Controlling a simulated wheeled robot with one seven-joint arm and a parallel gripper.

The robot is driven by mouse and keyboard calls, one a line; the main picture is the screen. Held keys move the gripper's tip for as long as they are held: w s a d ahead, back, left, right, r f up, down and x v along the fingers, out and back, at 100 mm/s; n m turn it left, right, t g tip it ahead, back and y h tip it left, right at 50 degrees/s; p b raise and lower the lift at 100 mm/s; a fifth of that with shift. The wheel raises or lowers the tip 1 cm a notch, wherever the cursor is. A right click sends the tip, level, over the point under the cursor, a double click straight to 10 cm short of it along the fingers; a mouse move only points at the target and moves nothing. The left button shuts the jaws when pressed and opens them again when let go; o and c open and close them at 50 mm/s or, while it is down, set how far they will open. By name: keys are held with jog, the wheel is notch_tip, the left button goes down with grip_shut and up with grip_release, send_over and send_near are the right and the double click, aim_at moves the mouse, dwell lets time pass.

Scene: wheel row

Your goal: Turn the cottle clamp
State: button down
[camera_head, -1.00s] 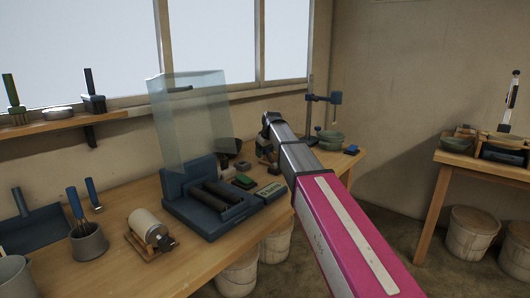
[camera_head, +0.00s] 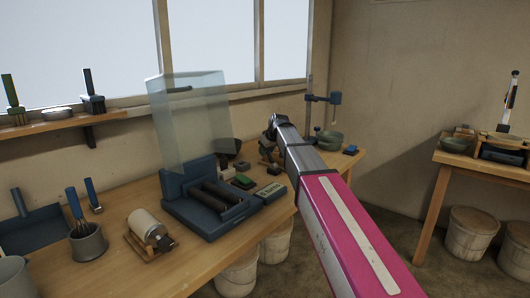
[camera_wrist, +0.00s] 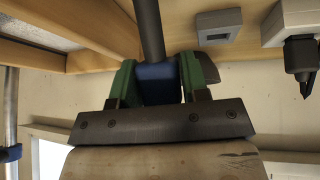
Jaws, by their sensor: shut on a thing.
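In the wrist view, my gripper (camera_wrist: 157,70) has its two green fingers closed on the sides of a blue block, which I take for the cottle clamp (camera_wrist: 158,88). A dark round rod (camera_wrist: 150,28) runs from the block towards the top of the picture. The lower end of the block is hidden behind the dark plate of my gripper. In the head view, my own arm reaches to the far part of the bench and its end hides most of the held clamp.
The wooden bench (camera_head: 105,265) holds a blue press-like device (camera_head: 190,210) under a clear pane (camera_head: 190,120), a white roller (camera_head: 145,225) and a cup of tools (camera_head: 88,243). A metal stand (camera_head: 309,95) with a blue holder rises beyond my arm. Buckets stand below.

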jog(key=s+d+t+y, duration=0.1)
jog(key=s+d+r+t+y, duration=0.1)
jog(key=t+y, duration=0.1)
jog(key=shift+s+d+m, duration=0.3)
jog(key=shift+d, duration=0.1)
jog(key=shift+s+d+t+y, duration=0.45)
jog(key=shift+d+t+y, duration=0.3)
jog(key=shift+y, duration=0.25)
jog(key=shift+s+d+f+m+t+y, duration=0.15)
jog(key=shift+s+d+t+y, duration=0.15)
jog(key=shift+t+y, duration=0.25)
jog(key=shift+s+d+r+m+t+y, duration=0.1)
jog(key=shift+s+d+m+t+y, duration=0.1)
jog(key=shift+d+t+y, duration=0.3)
jog(key=shift+a, duration=0.1)
jog(key=c, duration=0.6)
grip_release()
jog(key=v, duration=1.1)
